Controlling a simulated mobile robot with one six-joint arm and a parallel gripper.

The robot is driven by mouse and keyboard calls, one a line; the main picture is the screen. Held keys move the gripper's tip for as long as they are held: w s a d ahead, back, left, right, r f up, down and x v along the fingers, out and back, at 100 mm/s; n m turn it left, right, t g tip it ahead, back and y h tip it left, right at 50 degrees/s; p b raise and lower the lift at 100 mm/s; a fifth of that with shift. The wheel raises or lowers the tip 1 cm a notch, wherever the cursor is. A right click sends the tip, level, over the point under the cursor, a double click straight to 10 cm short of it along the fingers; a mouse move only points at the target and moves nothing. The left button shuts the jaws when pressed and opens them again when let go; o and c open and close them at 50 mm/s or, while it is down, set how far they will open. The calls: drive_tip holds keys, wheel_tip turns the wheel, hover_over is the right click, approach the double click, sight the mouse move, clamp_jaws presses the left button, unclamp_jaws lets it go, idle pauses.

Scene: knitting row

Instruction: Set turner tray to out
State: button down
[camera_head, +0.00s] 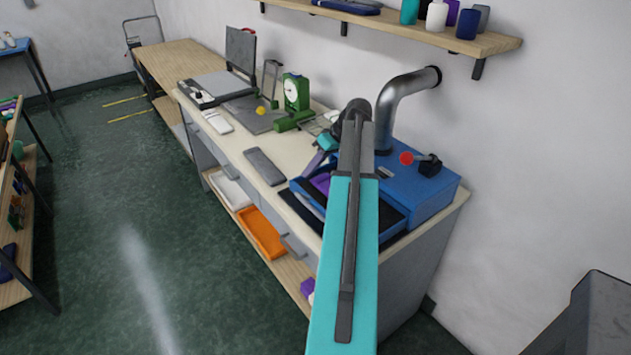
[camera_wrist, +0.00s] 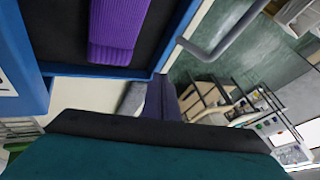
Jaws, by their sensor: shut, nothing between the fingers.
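The turner is a blue box (camera_head: 415,183) on the right end of the bench. Its blue-rimmed tray (camera_head: 303,206) stands out from the box towards the bench front, with its dark inside showing; my arm covers its middle. A purple ribbed knitted piece lies in the tray, clear in the wrist view (camera_wrist: 117,30), where the tray's blue rim (camera_wrist: 105,71) also shows. My gripper (camera_head: 316,163) is shut and empty above the bench, close to the tray's left side in the head view. In the wrist view its fingers (camera_wrist: 160,97) are just outside the tray rim; contact cannot be told.
A grey flat object (camera_head: 264,166), green scale (camera_head: 293,92) and laptop-like device (camera_head: 222,80) occupy the bench. A shelf (camera_head: 440,32) hangs above. The floor (camera_head: 110,230) in front is clear.

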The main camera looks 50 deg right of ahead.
drive_tip(key=m+p, duration=0.1)
approach(315, 196)
wheel_tip(315, 196, up, 4)
drive_tip(key=shift+s+d+f+t, duration=0.1)
drive_tip(key=shift+f+t, duration=0.1)
drive_tip(key=shift+t, duration=0.1)
drive_tip(key=shift+p+x, duration=1.7)
drive_tip(key=shift+x, duration=3.3)
